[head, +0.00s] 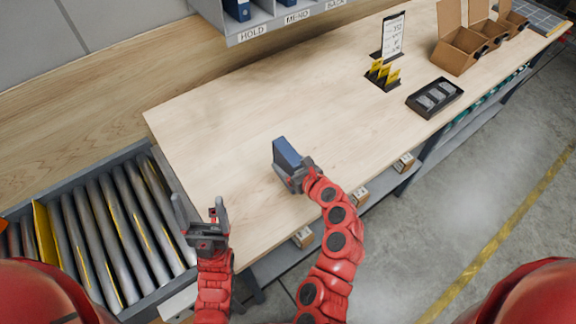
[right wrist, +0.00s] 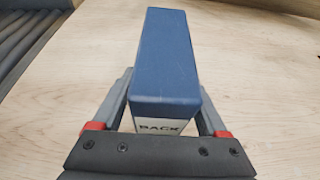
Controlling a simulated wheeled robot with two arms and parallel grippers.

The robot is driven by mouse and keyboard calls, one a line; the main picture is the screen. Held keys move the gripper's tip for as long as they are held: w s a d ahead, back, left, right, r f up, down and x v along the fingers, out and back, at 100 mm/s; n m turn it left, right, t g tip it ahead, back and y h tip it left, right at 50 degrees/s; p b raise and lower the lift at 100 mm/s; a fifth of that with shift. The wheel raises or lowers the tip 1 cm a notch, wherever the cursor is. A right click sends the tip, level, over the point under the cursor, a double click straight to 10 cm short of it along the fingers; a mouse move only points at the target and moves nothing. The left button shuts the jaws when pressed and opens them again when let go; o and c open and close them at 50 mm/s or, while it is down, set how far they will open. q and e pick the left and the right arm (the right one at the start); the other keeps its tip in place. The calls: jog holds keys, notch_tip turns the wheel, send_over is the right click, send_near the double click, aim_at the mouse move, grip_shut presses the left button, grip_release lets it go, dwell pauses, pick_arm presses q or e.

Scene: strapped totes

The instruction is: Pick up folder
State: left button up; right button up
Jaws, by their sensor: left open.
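A blue folder (head: 287,154) stands upright at the middle of the wooden table, near its front edge. In the right wrist view the folder (right wrist: 167,60) shows a white label reading "BACK" at its near end. My right gripper (head: 292,172) has one finger along each side of the folder and appears shut on it; the folder hides part of the fingers. I cannot tell whether its underside touches the table. My left gripper (head: 199,208) is open and empty, by the table's left end near the roller conveyor.
A roller conveyor (head: 110,215) lies at the left. A shelf (head: 262,25) labelled HOLD, MEMO and BACK holds blue folders at the back. A black tray (head: 434,97), yellow cards (head: 382,73), a sign (head: 392,36) and open cardboard boxes (head: 461,47) stand right.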

grip_shut()
dwell(0.3)
